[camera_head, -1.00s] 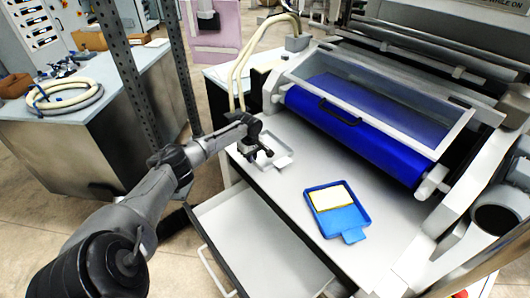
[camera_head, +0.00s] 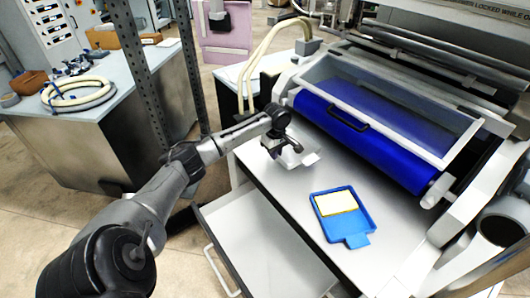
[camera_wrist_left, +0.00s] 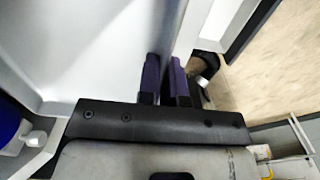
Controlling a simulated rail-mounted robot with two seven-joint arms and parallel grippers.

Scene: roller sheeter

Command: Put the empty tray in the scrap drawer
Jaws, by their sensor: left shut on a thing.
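The empty tray (camera_head: 297,158) is small and light grey, with a tab on its right side. In the head view it is at the left end of the machine's table, partly hidden by my left gripper (camera_head: 280,148). The gripper is shut on the tray's edge; the left wrist view shows a thin grey wall (camera_wrist_left: 190,35) between the dark fingers (camera_wrist_left: 168,80). I cannot tell how high the tray is above the table. The scrap drawer (camera_head: 262,238) is pulled out below the table front, and its visible floor is bare. My right gripper is not in view.
A blue tray (camera_head: 329,227) with a yellow-edged pale slab (camera_head: 336,202) lies on the table's right part. The blue roller (camera_head: 365,140) and its clear guard stand behind. The drawer's handle (camera_head: 222,272) sticks out at the front left.

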